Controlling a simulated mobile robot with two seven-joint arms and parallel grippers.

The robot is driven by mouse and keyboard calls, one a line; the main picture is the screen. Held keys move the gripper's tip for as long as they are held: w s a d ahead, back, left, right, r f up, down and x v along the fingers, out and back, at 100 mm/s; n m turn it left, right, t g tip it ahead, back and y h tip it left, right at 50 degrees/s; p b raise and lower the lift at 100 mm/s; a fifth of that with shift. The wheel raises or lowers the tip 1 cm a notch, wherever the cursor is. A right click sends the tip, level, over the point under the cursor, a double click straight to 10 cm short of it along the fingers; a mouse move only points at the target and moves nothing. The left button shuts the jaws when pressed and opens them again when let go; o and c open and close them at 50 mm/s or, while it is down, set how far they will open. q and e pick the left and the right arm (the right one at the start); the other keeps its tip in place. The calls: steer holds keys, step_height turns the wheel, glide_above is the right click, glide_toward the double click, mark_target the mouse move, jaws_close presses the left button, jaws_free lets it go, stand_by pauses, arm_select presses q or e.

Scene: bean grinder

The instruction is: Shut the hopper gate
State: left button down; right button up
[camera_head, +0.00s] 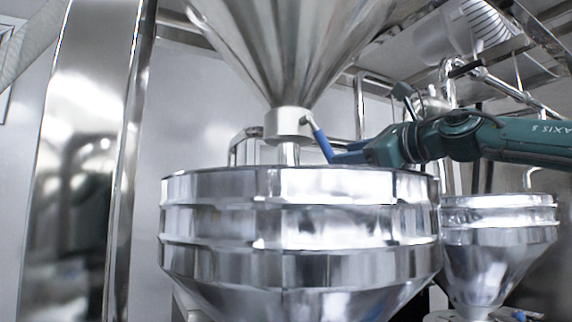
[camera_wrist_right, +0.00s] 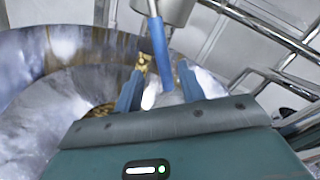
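The steel hopper (camera_head: 293,50) narrows down to a pale collar (camera_head: 289,122), the gate housing. The gate's blue lever (camera_head: 319,140) slants down and right from the collar. In the right wrist view the lever (camera_wrist_right: 160,55) hangs from the collar (camera_wrist_right: 172,8), and its lower end lies between my fingers in the picture. My right gripper (camera_head: 340,152) comes from the right, its blue fingers at the lever's lower end. In the wrist view the gripper (camera_wrist_right: 162,72) has its fingers apart, with gaps beside the lever. Contact cannot be told. My left gripper is out of view.
A wide ribbed steel vessel (camera_head: 300,220) stands under the hopper, close below my right gripper. A smaller steel vessel (camera_head: 497,222) stands to the right. A tall steel column (camera_head: 80,160) is at the left. Pipes (camera_wrist_right: 262,40) run behind at the right.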

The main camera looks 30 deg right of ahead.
mark_target(322, 149)
steer(key=w+p, duration=0.3)
steer(key=w, duration=0.4)
steer(key=shift+w+f, duration=0.2)
steer(key=shift+w, duration=0.2)
steer(key=shift+c, duration=0.4)
jaws_close()
